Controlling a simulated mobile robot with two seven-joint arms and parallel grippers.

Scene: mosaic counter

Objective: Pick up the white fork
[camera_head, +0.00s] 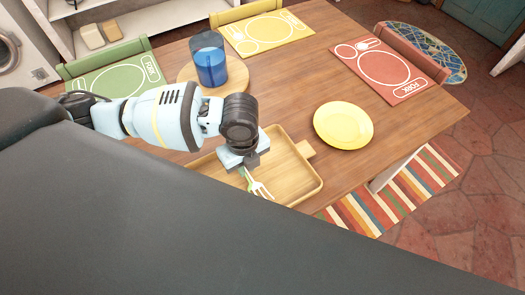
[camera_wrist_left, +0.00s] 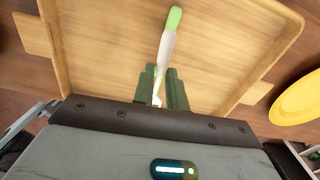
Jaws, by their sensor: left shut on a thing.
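The white fork (camera_head: 262,190) shows in the head view over the wooden tray (camera_head: 315,192), pointing to the lower right from my left gripper (camera_head: 243,170). In the left wrist view the slim white utensil (camera_wrist_left: 166,48) has a light green end at the top. Its near part lies between the dark green fingers of my left gripper (camera_wrist_left: 160,90), which is shut on it. The fingers hide that part. I cannot tell whether the fork still touches the tray floor. My right gripper is not in view.
A yellow plate (camera_head: 343,125) sits right of the tray. A blue cup (camera_head: 210,66) stands on a round wooden board (camera_head: 238,76) behind my left arm. Green (camera_head: 113,80), yellow (camera_head: 267,32) and red (camera_head: 388,72) placemats lie along the table edges. The table between board and plate is clear.

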